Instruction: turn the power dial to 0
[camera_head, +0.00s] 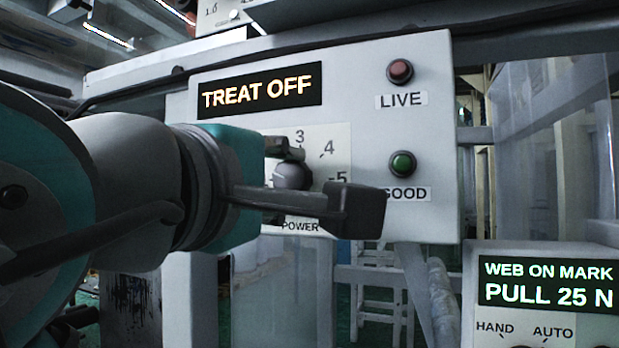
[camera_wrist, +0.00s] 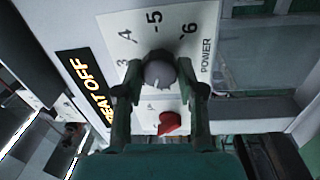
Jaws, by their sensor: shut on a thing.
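The power dial (camera_head: 292,176) is a grey round knob on a white numbered plate marked POWER. It also shows in the wrist view (camera_wrist: 158,70), with the marks 3, 4, 5 and 6 around it. The 0 mark is not visible and I cannot read clearly where the dial points. My gripper (camera_head: 312,178) is at the dial, with one finger on each side of it. In the wrist view the fingers (camera_wrist: 159,82) close on the knob. The near finger and my wrist hide part of the plate in the head view.
The panel (camera_head: 360,130) carries a TREAT OFF display (camera_head: 260,90), a red LIVE lamp (camera_head: 400,71) and a green GOOD lamp (camera_head: 403,164). A red knob (camera_wrist: 169,123) shows between my fingers in the wrist view. A second panel (camera_head: 475,290) stands at lower right.

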